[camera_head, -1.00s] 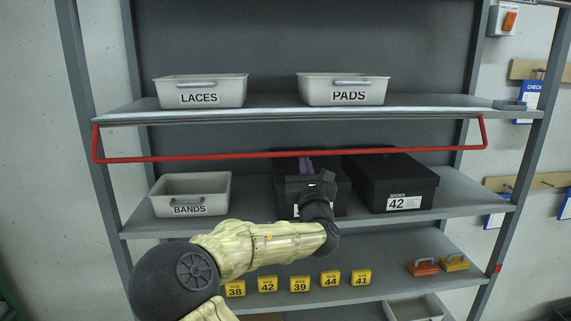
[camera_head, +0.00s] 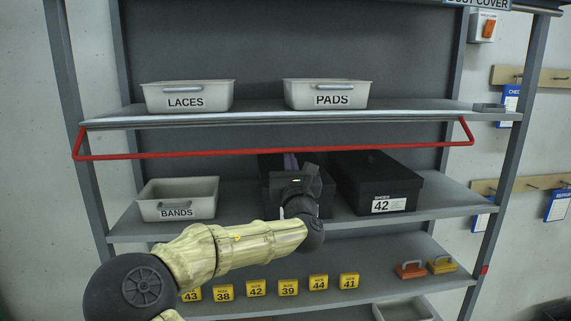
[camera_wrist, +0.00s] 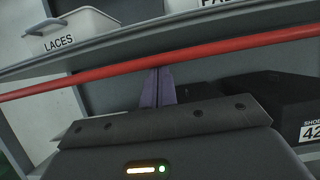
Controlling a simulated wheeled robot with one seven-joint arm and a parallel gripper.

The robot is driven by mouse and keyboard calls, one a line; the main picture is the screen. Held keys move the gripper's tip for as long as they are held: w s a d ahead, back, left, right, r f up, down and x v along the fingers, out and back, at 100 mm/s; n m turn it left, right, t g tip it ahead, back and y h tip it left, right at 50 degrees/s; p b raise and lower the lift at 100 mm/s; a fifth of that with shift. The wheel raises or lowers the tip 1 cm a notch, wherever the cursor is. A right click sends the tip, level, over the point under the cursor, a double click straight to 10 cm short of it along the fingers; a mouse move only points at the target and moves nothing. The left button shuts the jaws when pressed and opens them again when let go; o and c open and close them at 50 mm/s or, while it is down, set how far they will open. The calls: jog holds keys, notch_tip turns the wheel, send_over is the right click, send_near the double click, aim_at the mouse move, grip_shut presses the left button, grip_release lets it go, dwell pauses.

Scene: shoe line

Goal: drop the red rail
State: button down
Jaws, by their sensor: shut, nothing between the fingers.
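The red rail (camera_head: 220,154) is a long thin bar with a bent arm at each end. It spans the shelving in front of the gap below the upper shelf. In the wrist view the rail (camera_wrist: 90,77) crosses the whole picture at a slant. My gripper (camera_head: 290,160) is in front of the middle shelf, with its purple fingers pointing up toward the rail. In the wrist view the shut fingers (camera_wrist: 157,72) end at the rail's lower edge, with nothing between them. I cannot tell whether they touch the rail.
The LACES bin (camera_head: 188,97) and PADS bin (camera_head: 326,95) stand on the upper shelf. The BANDS bin (camera_head: 177,200) and a black shoe box marked 42 (camera_head: 378,184) stand on the middle shelf. Another dark box is behind my gripper. Yellow size blocks (camera_head: 257,288) line the lower shelf.

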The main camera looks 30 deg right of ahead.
dwell(0.3)
notch_tip(320, 180, down, 4)
jog(key=w+b, duration=0.2)
jog(key=b, duration=0.2)
jog(key=s+a+f+b, duration=0.1)
jog(key=s+a+b, duration=0.2)
jog(key=s, duration=0.6)
jog(key=shift+s+b, duration=0.15)
jog(key=shift+b, duration=0.6)
jog(key=shift+a+f, duration=0.1)
jog(key=shift+a, duration=0.05)
